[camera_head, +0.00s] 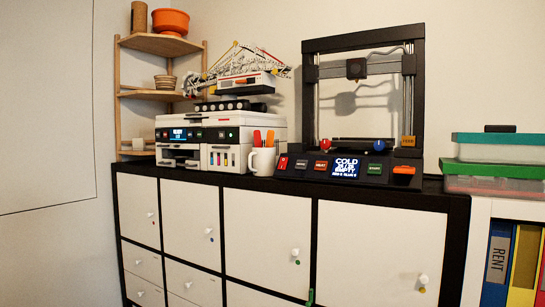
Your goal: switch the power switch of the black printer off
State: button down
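The black printer (363,53) is an open-frame 3D printer standing on the black cabinet top. Its front panel holds a lit screen (347,168) reading "COLD" and "EMPTY". A small red switch (283,162) sits at the panel's left end; its position is too small to read. Red and green labelled buttons flank the screen. A larger orange part (404,170) is at the right end. A red knob (325,144) and a blue knob (379,145) stand above the panel. I cannot tell for certain which part is the power switch. My gripper is not in view.
Stacked boxes (497,150) stand to the right. Cabinet doors (374,250) with knobs are below.

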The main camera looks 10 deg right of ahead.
aim_at(284, 161)
jog(key=u, duration=0.1)
jog(key=i, duration=1.05)
jog(key=z, duration=0.7)
